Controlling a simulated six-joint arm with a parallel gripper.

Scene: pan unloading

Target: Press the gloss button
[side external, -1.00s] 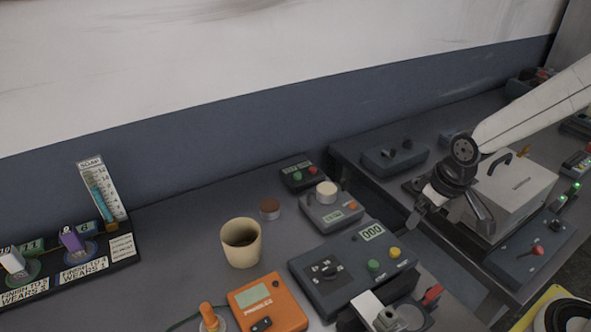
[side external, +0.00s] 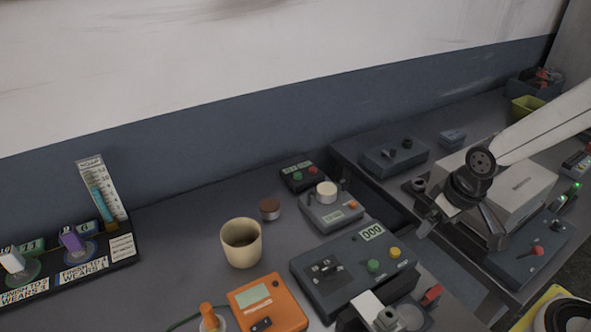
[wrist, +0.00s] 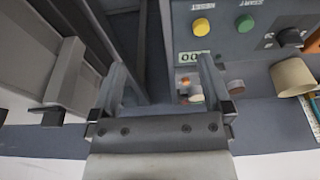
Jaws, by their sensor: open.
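No label reading "gloss" is legible, so I cannot tell which button is the gloss button. Candidates in the side view are a brown-red round button (side external: 269,207) behind the cup, a small orange button (side external: 352,206) on a grey unit (side external: 328,215) with a white knob, and green (side external: 373,266) and yellow (side external: 395,253) buttons on a dark box. The wrist view labels the yellow one RESET (wrist: 201,27); the green one (wrist: 244,22) has a partly legible label. My gripper (side external: 460,232) is open and empty, above the gap between benches; the wrist view shows its spread fingers (wrist: 160,75).
A beige cup (side external: 241,245) and an orange device (side external: 265,304) stand left of the dark box. A pale metal box (side external: 525,183) stands close beside my gripper. A small dark box (side external: 302,172) with green and red buttons is at the back. Bare bench lies around the cup.

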